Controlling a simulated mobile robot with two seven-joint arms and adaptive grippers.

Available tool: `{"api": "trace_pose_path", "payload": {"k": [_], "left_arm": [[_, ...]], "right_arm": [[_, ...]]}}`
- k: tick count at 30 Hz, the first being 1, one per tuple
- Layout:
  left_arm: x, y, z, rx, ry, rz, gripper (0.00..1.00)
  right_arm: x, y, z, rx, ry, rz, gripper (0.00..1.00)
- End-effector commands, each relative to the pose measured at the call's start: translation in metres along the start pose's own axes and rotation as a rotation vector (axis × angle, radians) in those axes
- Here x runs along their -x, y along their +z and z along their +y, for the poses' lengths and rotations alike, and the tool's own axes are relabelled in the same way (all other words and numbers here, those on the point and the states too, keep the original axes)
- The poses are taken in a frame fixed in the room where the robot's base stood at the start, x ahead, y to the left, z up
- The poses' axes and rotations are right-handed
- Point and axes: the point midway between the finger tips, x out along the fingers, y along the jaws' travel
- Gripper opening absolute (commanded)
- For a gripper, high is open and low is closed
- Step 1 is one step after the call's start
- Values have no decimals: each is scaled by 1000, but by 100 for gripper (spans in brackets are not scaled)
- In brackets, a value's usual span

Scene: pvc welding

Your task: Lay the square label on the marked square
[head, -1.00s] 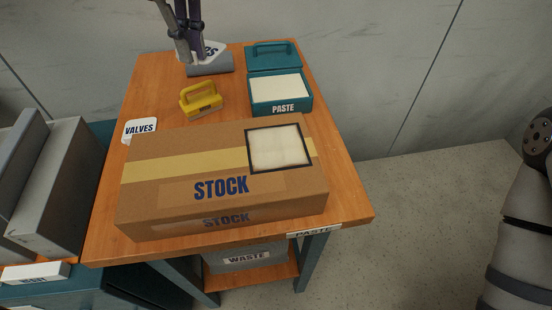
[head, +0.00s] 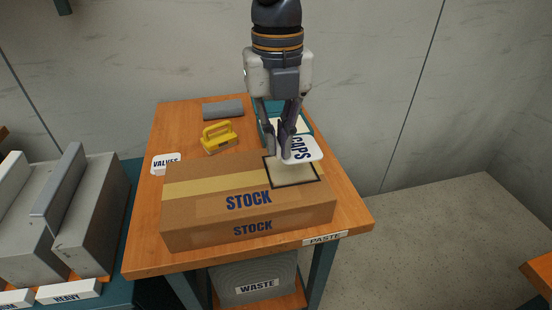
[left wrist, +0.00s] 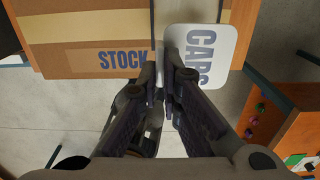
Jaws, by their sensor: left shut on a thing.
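The square label (head: 304,149) is white with rounded corners and reads CAPS. My left gripper (head: 284,153) is shut on one side of it and holds it over the box's right part. The label also shows in the left wrist view (left wrist: 204,60), at the fingertips. The marked square (head: 290,178), pale with a dark border, is on top of the cardboard STOCK box (head: 220,203). The label and fingers hide its back part in the head view. I cannot tell whether the label touches it. My right gripper is not in view.
A yellow-handled tool (head: 218,137), a grey roll (head: 223,108) and a VALVES label (head: 166,163) lie on the wooden table (head: 170,117). The teal paste case (head: 262,108) is partly hidden behind my gripper. A grey WASTE bin (head: 240,276) stands below.

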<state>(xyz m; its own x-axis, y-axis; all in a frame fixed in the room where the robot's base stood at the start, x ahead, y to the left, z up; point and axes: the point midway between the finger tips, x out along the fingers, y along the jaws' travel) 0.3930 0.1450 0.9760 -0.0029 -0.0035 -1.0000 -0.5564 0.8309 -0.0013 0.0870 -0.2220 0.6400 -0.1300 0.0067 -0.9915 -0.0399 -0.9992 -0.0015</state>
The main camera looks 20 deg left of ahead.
Motion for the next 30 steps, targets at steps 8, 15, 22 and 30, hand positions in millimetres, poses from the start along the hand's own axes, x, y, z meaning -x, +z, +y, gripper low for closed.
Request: {"api": "trace_pose_path", "payload": {"k": [8,15,22,30], "left_arm": [[-35,29,0,2,-1,1,0],[-69,33,0,0,-3,-3,0],[-69,33,0,1,-4,-4,0],[-72,33,0,2,-4,-4,26]], "right_arm": [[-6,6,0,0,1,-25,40],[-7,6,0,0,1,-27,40],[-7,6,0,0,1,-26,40],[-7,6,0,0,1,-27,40]]}}
